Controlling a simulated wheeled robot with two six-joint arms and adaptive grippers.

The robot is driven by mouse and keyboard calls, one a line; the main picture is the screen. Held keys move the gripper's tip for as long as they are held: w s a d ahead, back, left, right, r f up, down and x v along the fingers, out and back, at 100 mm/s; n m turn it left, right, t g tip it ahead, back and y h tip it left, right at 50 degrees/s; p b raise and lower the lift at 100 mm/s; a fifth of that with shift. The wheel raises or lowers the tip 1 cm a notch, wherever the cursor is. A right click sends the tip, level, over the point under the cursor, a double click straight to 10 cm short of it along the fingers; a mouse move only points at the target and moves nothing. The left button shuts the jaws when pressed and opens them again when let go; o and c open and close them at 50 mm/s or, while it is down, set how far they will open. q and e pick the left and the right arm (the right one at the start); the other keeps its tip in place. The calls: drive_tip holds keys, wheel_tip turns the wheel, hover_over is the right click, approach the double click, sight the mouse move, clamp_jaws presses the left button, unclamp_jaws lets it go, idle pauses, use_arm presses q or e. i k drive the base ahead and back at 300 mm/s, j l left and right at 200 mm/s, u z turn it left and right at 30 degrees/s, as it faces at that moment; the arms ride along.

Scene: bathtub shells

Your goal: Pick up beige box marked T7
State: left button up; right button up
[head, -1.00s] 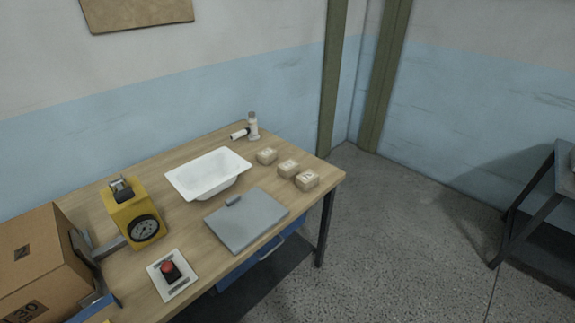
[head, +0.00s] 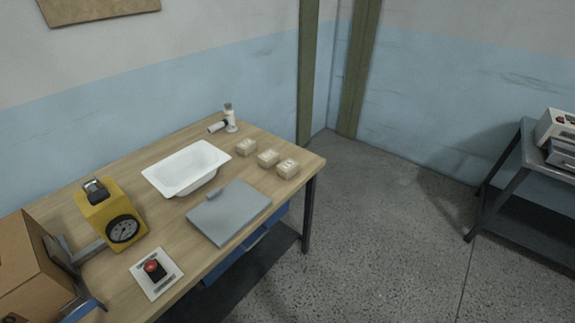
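Neither of my grippers shows in the head view.
A white tub (head: 187,167), a grey flat plate (head: 229,212), a yellow dial gauge (head: 110,214), a red button box (head: 154,270), a cardboard box (head: 28,268) and a white bottle (head: 230,117) are on the table. A dark stand (head: 512,170) is at right. Floor between is clear.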

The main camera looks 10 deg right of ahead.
sight(246, 147)
drive_tip(key=u, duration=0.9)
drive_tip(key=i+l+u, duration=0.15)
drive_tip(key=l+u, duration=0.3)
drive_tip(key=l, duration=0.15)
drive_tip(key=l+u, duration=0.45)
drive_tip(key=l, duration=0.2)
drive_tip(key=l+u, duration=0.45)
drive_tip(key=l, duration=0.25)
